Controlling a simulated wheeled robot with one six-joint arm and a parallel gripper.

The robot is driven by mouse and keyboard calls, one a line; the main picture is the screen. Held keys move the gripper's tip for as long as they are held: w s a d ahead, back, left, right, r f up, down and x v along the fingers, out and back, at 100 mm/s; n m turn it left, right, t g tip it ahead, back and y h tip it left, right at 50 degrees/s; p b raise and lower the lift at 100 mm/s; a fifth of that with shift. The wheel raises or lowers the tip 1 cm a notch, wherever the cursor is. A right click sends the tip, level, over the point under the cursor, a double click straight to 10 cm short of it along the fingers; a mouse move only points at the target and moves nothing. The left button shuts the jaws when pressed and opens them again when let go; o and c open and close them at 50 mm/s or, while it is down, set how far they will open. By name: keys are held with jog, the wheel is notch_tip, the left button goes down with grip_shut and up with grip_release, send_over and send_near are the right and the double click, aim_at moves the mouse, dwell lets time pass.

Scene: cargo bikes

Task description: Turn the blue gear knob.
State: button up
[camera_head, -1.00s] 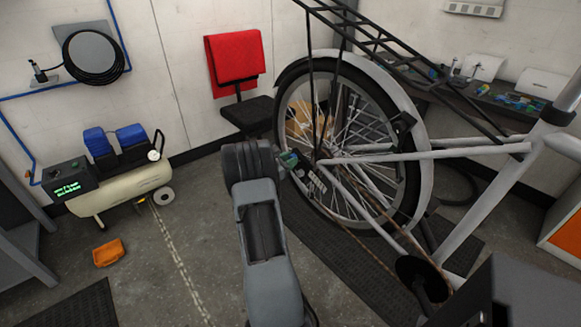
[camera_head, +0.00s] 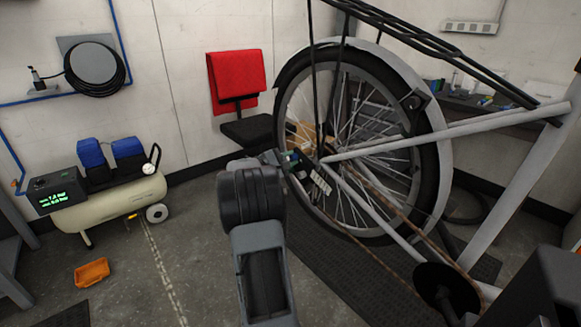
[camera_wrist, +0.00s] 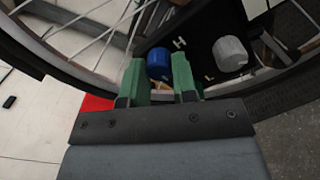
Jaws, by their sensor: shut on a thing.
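The blue gear knob (camera_wrist: 159,62) shows in the wrist view, on a dark plate near the bike's rear wheel. My gripper (camera_wrist: 158,80) has green fingers on either side of the knob and is shut on it. A white knob (camera_wrist: 230,53) sits to the right on the same plate, marked L, with an H near the blue one. In the head view my gripper (camera_head: 290,158) is at the wheel hub, partly hidden by my own arm; the blue knob cannot be made out there.
The bike's rear wheel (camera_head: 430,150) and grey frame tubes (camera_head: 450,132) stand close to the right of my arm. A compressor (camera_head: 115,195), an orange tray (camera_head: 92,272) and a red-draped chair (camera_head: 237,75) are to the left. Floor between is open.

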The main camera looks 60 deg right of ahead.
jog(key=shift+s+f, duration=0.1)
jog(key=shift+f, duration=0.15)
dwell(0.3)
jog(key=o, duration=0.9)
jog(key=shift+r, duration=0.2)
jog(key=shift+o, duration=0.2)
jog(key=shift+a, duration=0.1)
jog(key=v, duration=1.3)
jog(key=shift+a+p, duration=0.35)
jog(key=shift+p, duration=0.1)
